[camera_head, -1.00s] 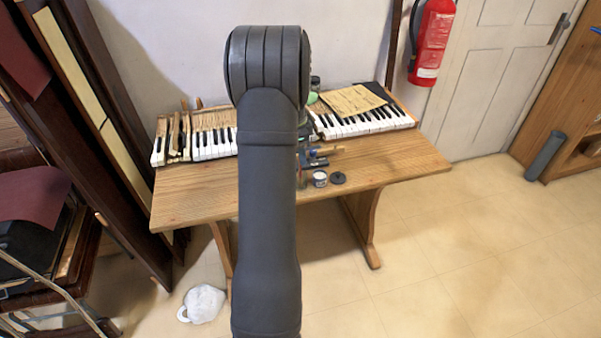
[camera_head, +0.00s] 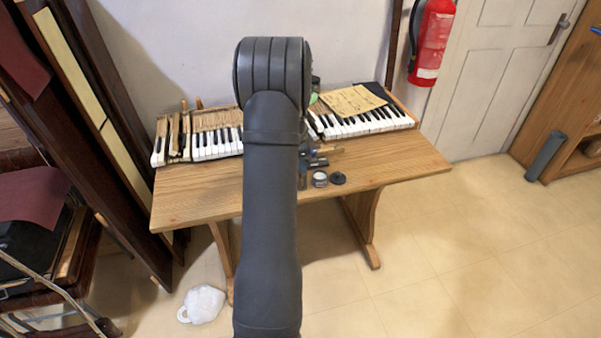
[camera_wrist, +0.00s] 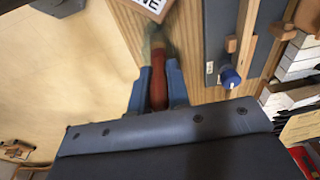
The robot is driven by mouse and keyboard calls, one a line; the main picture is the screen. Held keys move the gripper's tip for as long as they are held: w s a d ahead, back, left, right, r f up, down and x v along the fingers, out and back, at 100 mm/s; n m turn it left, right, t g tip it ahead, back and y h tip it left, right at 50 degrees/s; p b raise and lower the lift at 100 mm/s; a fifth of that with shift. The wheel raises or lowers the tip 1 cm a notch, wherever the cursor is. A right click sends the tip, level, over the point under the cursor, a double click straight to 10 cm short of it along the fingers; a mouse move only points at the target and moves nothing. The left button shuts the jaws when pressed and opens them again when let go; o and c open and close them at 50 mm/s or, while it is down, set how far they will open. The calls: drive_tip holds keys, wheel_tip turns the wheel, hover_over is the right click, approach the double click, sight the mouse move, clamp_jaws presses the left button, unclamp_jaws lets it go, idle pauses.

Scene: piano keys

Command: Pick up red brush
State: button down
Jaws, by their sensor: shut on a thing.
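The red brush (camera_wrist: 158,78) shows in the wrist view, with a red handle and a greenish-grey end pointing away from me. My gripper (camera_wrist: 158,92) has its two blue fingers on either side of the red handle, shut on it. The wooden table top (camera_wrist: 190,60) lies behind the brush. Whether the brush touches the table I cannot tell. In the head view my arm covers the brush, and my gripper cannot be clearly made out there.
Piano keys (camera_head: 370,122) run along the back of the table (camera_head: 200,195), with a paper sheet (camera_head: 352,100) on them. A small jar (camera_head: 320,179) and a dark round lid (camera_head: 338,178) stand near the front edge. A blue-knobbed tool (camera_wrist: 230,77) lies right of the brush.

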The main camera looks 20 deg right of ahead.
drive_tip(key=shift+r, duration=0.1)
wheel_tip(320, 180, up, 10)
drive_tip(key=shift+f, duration=0.1)
idle(0.3)
drive_tip(key=shift+d, duration=0.1)
idle(0.5)
drive_tip(key=d+f+h, duration=0.3)
drive_tip(key=f+h, duration=0.1)
drive_tip(key=f, duration=0.4)
drive_tip(key=shift+d, duration=0.3)
idle(0.4)
drive_tip(key=shift+s+f, duration=0.1)
drive_tip(key=shift+f, duration=0.4)
idle(1.9)
wheel_tip(320, 180, up, 7)
idle(0.9)
